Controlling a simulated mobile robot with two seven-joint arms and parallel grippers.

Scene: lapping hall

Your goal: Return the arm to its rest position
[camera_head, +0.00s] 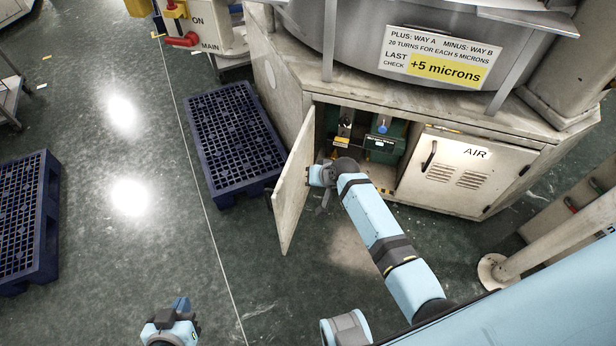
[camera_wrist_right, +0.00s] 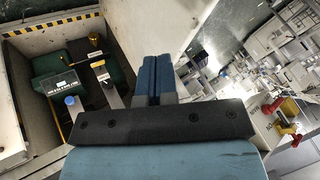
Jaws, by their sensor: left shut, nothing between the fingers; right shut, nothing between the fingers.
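My right arm reaches in from the lower right to the open cabinet door (camera_head: 295,190). Its gripper (camera_head: 322,195) is in front of the cabinet opening, beside the inner side of the door, partly hidden by my wrist. In the right wrist view the two blue fingers (camera_wrist_right: 158,78) are together with nothing between them. The pale door panel (camera_wrist_right: 150,25) stands behind them there; I cannot tell whether they touch it. My left gripper (camera_head: 180,308) is low at the bottom edge of the head view, shut and empty, above the green floor.
Inside the cabinet are green units, one with a blue knob (camera_head: 382,128). A closed AIR door (camera_head: 443,170) is to the right. A dark blue pallet (camera_head: 232,135) lies left of the open door, another (camera_head: 22,215) at far left. A post (camera_head: 545,252) stands at right. Floor between the pallets is clear.

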